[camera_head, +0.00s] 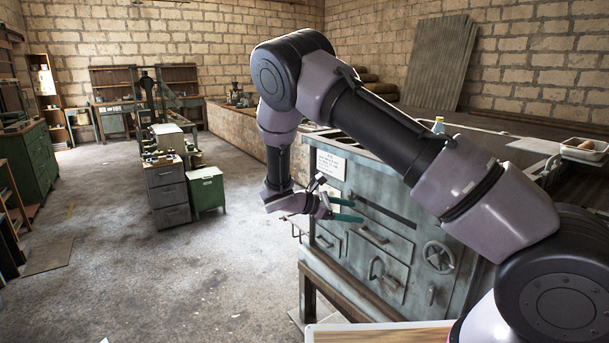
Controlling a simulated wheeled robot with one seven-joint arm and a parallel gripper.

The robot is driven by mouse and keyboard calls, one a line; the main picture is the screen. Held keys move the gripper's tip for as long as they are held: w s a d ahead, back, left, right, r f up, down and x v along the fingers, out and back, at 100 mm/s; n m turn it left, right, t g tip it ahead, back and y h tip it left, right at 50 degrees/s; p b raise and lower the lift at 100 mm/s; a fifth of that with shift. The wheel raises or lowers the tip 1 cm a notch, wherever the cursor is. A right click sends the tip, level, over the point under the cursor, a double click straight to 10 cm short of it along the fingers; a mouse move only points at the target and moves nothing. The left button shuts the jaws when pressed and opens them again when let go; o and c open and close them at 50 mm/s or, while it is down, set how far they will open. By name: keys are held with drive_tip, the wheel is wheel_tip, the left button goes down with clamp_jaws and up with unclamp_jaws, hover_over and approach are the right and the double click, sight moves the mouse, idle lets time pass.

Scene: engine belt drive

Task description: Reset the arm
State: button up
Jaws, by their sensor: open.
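My arm reaches from the lower right up to a raised elbow, then folds down toward the middle of the picture. My gripper (347,210) hangs at its end, with two teal fingers pointing right. The fingers are apart with a gap between them, and nothing shows in that gap. The gripper appears in front of the grey-green metal cabinet (379,236). I cannot tell how far it is from the cabinet's face. Part of the cabinet and its top are hidden behind my arm.
The cabinet has drawers, handles and a round handwheel (438,257). A tray (585,149) sits at the far right. Grey drawers (168,192) and a green box (206,189) stand left of centre. A pale-edged board (380,334) lies at the bottom.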

drive_tip(key=s+d+r+m+g+y, duration=0.2)
drive_tip(key=s+d+r+m+y, duration=0.35)
drive_tip(key=r, duration=0.45)
drive_tip(key=s+d+r+m+g+y, duration=0.2)
drive_tip(key=s+d+r+m+y, duration=0.25)
drive_tip(key=r+m, duration=0.35)
drive_tip(key=s+d+r+m+t+y, duration=0.1)
drive_tip(key=s+r+m+t+y, duration=0.4)
drive_tip(key=s+r, duration=1)
drive_tip(key=s+m+t, duration=0.1)
drive_tip(key=m+t, duration=0.1)
drive_tip(key=m, duration=0.2)
drive_tip(key=shift+y, duration=0.3)
drive_tip(key=shift+s+d, duration=0.1)
